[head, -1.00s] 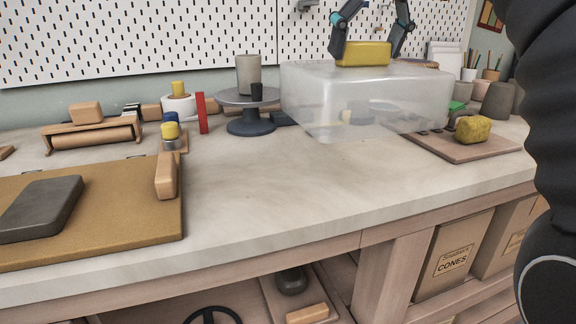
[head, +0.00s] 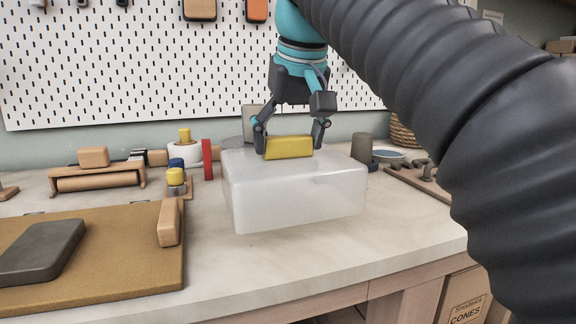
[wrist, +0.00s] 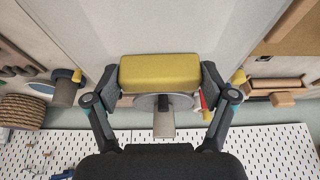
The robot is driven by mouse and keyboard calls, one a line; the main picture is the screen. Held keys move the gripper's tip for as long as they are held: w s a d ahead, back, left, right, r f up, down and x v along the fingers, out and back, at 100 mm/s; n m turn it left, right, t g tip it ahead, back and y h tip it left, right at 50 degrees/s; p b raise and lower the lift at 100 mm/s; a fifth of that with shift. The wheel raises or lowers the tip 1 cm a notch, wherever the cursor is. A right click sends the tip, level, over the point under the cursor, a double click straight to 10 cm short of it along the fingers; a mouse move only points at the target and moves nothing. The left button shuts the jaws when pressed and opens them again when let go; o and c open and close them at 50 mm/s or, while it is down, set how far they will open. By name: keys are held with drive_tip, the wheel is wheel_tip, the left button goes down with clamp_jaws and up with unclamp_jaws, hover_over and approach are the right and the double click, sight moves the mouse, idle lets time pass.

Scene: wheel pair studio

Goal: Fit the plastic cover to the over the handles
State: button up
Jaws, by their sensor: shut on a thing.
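The plastic cover (head: 295,195) is a frosted, see-through box with a yellow block grip (head: 289,147) on top. My gripper (head: 290,142) is shut on the grip, one finger at each end. The wrist view also shows the yellow grip (wrist: 160,73) between the fingers, with the pale cover top (wrist: 165,25) beyond. The cover is level over the middle of the bench; I cannot tell whether it touches the top. Small dark curved pieces, perhaps the handles (head: 427,172), lie on a wooden board at the right, apart from the cover and partly hidden by my arm.
A tan work board (head: 125,250) with a grey slab (head: 40,250) and a wooden block (head: 169,222) fills the left.

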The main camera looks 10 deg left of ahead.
sight(290, 155)
drive_tip(key=shift+f+b, duration=0.45)
drive_tip(key=shift+f, duration=1.35)
drive_tip(key=shift+f, duration=0.25)
drive_tip(key=o, duration=1.1)
drive_tip(key=shift+b, duration=0.3)
